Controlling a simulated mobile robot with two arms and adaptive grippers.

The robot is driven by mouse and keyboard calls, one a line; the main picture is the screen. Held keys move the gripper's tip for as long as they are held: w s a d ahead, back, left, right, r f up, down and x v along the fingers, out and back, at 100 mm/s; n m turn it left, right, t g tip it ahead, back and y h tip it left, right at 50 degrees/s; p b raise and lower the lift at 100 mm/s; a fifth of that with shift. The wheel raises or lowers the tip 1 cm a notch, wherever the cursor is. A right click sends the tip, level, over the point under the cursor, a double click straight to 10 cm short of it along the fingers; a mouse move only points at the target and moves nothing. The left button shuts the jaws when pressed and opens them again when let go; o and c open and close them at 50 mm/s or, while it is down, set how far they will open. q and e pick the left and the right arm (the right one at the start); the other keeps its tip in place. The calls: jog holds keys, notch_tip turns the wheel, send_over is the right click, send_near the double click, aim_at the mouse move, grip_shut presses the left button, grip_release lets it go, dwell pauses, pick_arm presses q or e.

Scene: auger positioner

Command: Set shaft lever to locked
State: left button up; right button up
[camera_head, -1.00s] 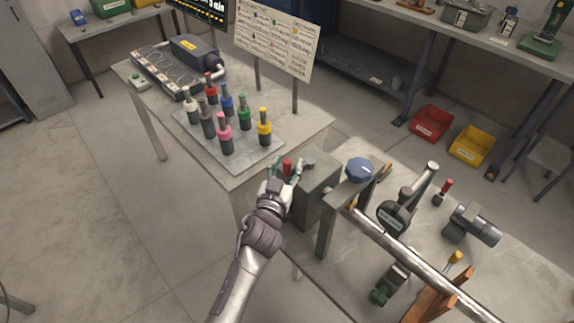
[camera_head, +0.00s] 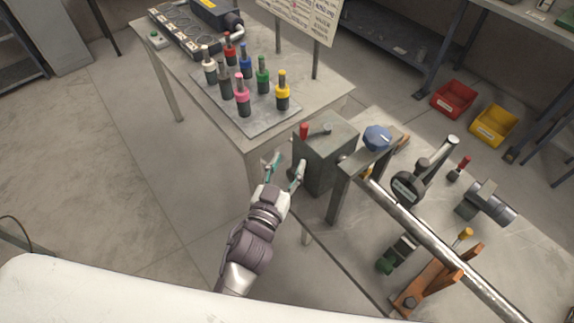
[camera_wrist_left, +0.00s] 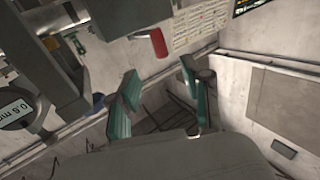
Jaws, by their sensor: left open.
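A grey box-shaped housing (camera_head: 330,155) stands at the near left end of the right-hand bench. The red grip also shows in the left wrist view (camera_wrist_left: 158,42), beyond the fingers. My left gripper (camera_head: 285,168) is open and empty, at the left side of the housing, apart from the red grip. Its two green-padded fingers are spread in the left wrist view (camera_wrist_left: 158,70). My right gripper is not in view.
A metal shaft (camera_head: 420,235) runs from the housing along the bench. A blue knob (camera_head: 377,137), a dial gauge (camera_head: 407,188) and an orange bracket (camera_head: 440,280) are near it. Several coloured-collar holders stand on a plate (camera_head: 275,115) on the back-left table.

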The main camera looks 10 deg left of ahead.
pick_arm(q)
jog(key=shift+s, duration=0.1)
jog(key=shift+a+f, duration=0.15)
jog(key=shift+a, duration=0.1)
jog(key=c, duration=0.5)
jog(key=w+a+n+b, duration=0.1)
jog(key=n, duration=0.1)
jog(key=a+f+n, duration=0.1)
jog(key=w+a+n+b, duration=0.1)
jog(key=a+n, duration=0.1)
jog(key=shift+w+f+n+b, duration=0.3)
jog(key=shift+w+f, duration=0.05)
jog(key=shift+f, duration=0.05)
grip_shut()
jog(key=w+a+r+n+g+h+b, duration=0.25)
jog(key=w+n+h+b, duration=0.2)
jog(key=n, duration=0.55)
jog(key=w+d+p, duration=0.3)
jog(key=w+d, duration=0.1)
jog(key=d, duration=0.2)
jog(key=shift+w+d+p, duration=0.3)
jog(key=shift+p, duration=0.1)
